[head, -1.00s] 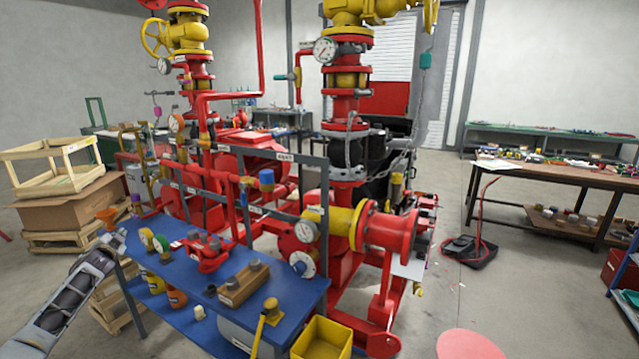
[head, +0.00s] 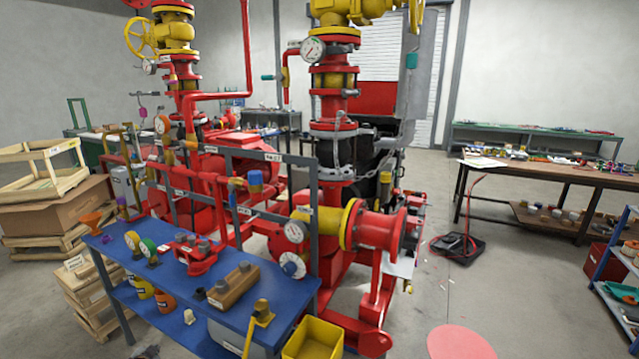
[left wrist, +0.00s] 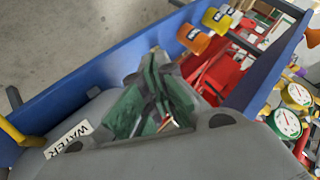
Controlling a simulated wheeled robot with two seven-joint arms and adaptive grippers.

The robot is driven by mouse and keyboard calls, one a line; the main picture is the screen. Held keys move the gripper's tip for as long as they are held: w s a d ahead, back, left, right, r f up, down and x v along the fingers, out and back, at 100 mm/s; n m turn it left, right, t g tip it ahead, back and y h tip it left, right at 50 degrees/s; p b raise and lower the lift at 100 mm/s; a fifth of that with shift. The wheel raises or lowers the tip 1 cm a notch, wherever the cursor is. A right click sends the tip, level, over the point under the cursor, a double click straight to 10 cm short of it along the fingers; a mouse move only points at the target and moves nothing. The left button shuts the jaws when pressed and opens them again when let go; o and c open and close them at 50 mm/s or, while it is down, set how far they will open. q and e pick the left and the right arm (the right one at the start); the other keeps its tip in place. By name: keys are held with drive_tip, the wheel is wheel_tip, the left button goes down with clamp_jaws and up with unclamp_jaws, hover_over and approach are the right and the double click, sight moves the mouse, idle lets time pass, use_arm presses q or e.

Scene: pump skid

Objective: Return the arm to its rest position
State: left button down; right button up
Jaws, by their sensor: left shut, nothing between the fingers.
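Only a small grey tip of my left gripper (head: 145,352) shows at the bottom edge of the head view, low in front of the blue bench (head: 165,310). It is shut with nothing in it. The rest of my left arm is below the picture. My right gripper does not show.
The bench carries red fittings (head: 195,252) and a wooden block (head: 233,285). A yellow bin (head: 313,340) stands at its front right corner. Wooden crates (head: 90,310) stand at its left. The red pump skid (head: 375,235) is behind. Floor at the right is open around a red disc (head: 460,343).

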use_arm(q)
drive_tip(key=s+d+f+g+h, duration=0.3)
drive_tip(key=s+d+f+g, duration=0.1)
drive_tip(key=s+d+f, duration=2.15)
drive_tip(key=s+d+f+g, duration=0.1)
drive_tip(key=s+d, duration=0.3)
drive_tip(key=s, duration=0.6)
drive_tip(key=s+d+f+g+h, duration=0.1)
drive_tip(key=s+d+f, duration=0.3)
drive_tip(key=s, duration=0.7)
drive_tip(key=s+d+f+g, duration=0.2)
drive_tip(key=s+d+f, duration=0.1)
drive_tip(key=s, duration=0.7)
drive_tip(key=shift+s+d+n+h, duration=0.4)
drive_tip(key=shift+d, duration=0.2)
drive_tip(key=shift+s+f, duration=0.1)
drive_tip(key=shift+s, duration=0.05)
